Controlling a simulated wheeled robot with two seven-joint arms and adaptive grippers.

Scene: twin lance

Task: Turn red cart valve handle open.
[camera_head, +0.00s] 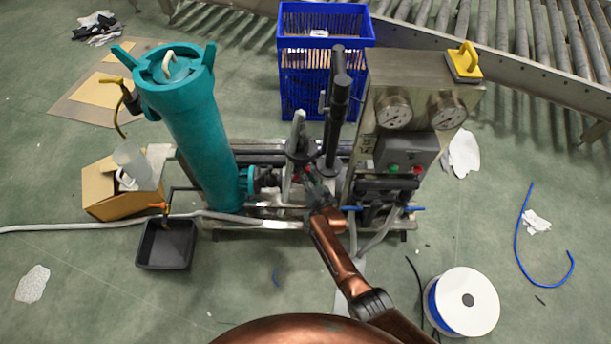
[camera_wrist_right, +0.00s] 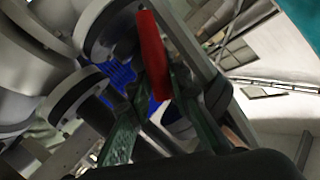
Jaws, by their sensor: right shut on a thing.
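The red valve handle (camera_wrist_right: 153,55) is a flat red bar, seen close in the right wrist view beside round grey pipe flanges. My right gripper (camera_wrist_right: 158,88) is shut on it, with one greenish finger on each side of its lower part. In the head view, my right gripper (camera_head: 314,186) reaches into the middle of the cart's pipework (camera_head: 270,159), and only a speck of red shows there. The handle's pipe is mostly hidden by the gripper. My left gripper is not in view.
A teal filter vessel (camera_head: 192,115) stands left of the gripper, and a steel cabinet with gauges (camera_head: 393,111) stands right. Blue valve handles (camera_head: 413,208) sit close by. A black tray (camera_head: 166,243), a cable spool (camera_head: 467,301) and a blue crate (camera_head: 325,25) surround the cart.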

